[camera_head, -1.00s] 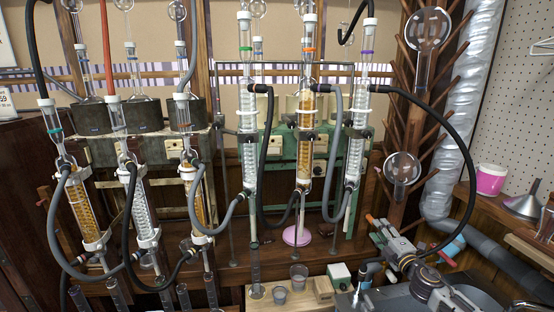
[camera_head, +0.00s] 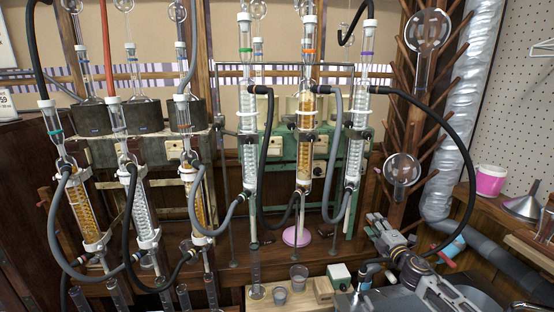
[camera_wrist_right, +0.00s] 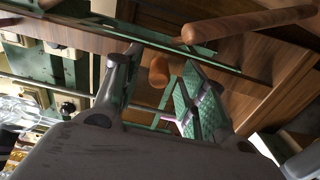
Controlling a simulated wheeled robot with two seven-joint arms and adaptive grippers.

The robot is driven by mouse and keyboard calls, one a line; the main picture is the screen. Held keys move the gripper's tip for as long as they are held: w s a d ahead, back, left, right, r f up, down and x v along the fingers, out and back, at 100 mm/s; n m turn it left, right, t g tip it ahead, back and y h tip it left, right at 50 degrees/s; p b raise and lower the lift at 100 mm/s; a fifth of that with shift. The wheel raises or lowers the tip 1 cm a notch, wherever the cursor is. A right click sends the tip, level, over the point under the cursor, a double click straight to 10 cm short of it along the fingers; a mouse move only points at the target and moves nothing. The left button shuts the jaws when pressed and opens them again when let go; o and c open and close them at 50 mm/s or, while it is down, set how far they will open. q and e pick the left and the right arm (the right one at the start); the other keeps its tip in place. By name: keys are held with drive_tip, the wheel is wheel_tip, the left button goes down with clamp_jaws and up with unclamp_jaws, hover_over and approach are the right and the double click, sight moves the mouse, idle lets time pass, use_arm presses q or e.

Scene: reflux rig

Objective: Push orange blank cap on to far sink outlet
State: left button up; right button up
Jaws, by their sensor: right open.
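My right gripper (camera_head: 376,224) is at the lower right in the head view, in front of the wooden drying rack; it is open. In the right wrist view its two fingers (camera_wrist_right: 160,95) are spread, the right one with a green ribbed pad. A rounded orange-brown piece (camera_wrist_right: 158,72) shows between them; I cannot tell whether it is the cap or a peg end, or whether it is touched. No orange blank cap is clearly identifiable in the head view. A sink tap fitting (camera_head: 366,274) stands below the gripper. I cannot tell which outlet is the far one. My left gripper is not in view.
A black hose (camera_head: 467,150) loops behind my right arm. The wooden drying rack (camera_head: 400,135) has protruding pegs, one close to the gripper in the wrist view (camera_wrist_right: 250,22). Glass condensers (camera_head: 304,150) stand left. Small beakers (camera_head: 299,275) and a white-green box (camera_head: 339,274) sit below.

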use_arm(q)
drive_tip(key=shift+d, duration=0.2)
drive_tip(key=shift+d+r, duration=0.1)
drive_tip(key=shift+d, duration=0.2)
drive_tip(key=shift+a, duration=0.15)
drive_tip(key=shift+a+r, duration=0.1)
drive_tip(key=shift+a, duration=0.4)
use_arm(e)
clamp_jaws()
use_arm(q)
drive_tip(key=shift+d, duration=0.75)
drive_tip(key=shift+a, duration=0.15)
